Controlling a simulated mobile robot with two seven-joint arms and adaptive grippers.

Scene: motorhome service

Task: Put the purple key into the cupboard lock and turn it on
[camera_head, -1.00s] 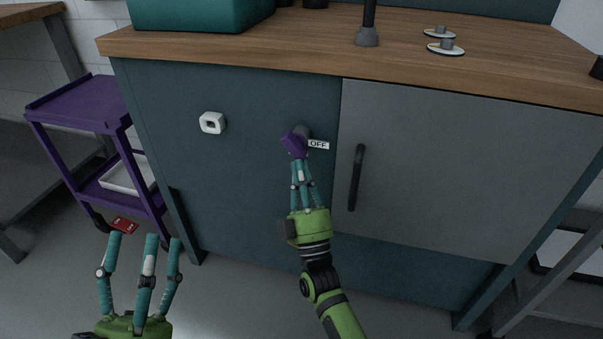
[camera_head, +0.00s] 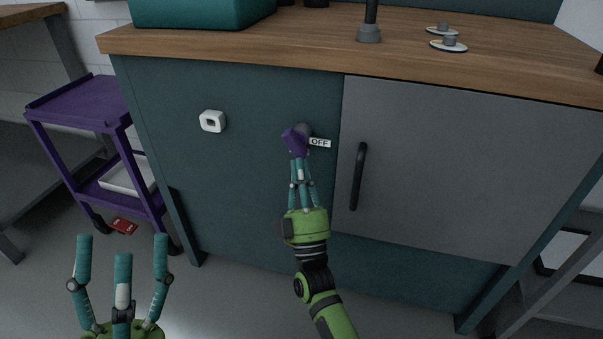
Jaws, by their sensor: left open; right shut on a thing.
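The purple key (camera_head: 294,141) is held in the fingertips of my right gripper (camera_head: 300,163), which is shut on it. The key is up at the round grey lock (camera_head: 304,131) on the cupboard's teal front (camera_head: 255,185). The key and fingers hide part of the lock, so I cannot tell whether the key is inside it. A white label reading OFF (camera_head: 320,142) is just right of the lock. My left gripper (camera_head: 122,255) is open and empty at the lower left, well away from the cupboard front.
A white square fitting (camera_head: 212,121) is on the panel left of the lock. A grey door (camera_head: 440,165) with a black handle (camera_head: 358,177) is to the right. A purple cart (camera_head: 80,104) stands at left. A red item (camera_head: 124,226) lies on the floor.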

